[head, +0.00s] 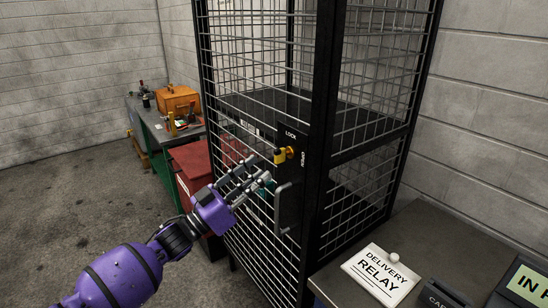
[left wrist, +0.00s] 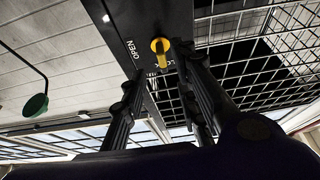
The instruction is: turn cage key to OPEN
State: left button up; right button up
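The yellow cage key (head: 284,155) sits in the black lock plate (head: 291,175) on the cage door. LOCK is printed above the key and OPEN to its right. I cannot tell the key's exact turn. In the left wrist view the key (left wrist: 160,46) shows ahead, beyond the fingers, with OPEN to its left and LOCK partly hidden by a finger. My left gripper (head: 256,173) is open and empty, in front of the cage door, to the left of and a little below the key. In the left wrist view its fingers (left wrist: 160,72) are spread apart. My right gripper is out of view.
The black wire cage (head: 325,110) stands upright, with a grey door handle (head: 283,207) below the key. A counter (head: 450,235) with a DELIVERY RELAY sign (head: 382,274) is at lower right. A red box (head: 190,167) and a green bench (head: 157,130) stand at left. The floor at left is clear.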

aim_at(275, 160)
pick_arm(q)
jog(key=x, duration=0.6)
jog(key=shift+w+d+r+p, duration=0.1)
jog(key=shift+w+d+p, duration=0.1)
jog(key=shift+p, duration=0.2)
jog(key=shift+a, duration=0.1)
grip_shut()
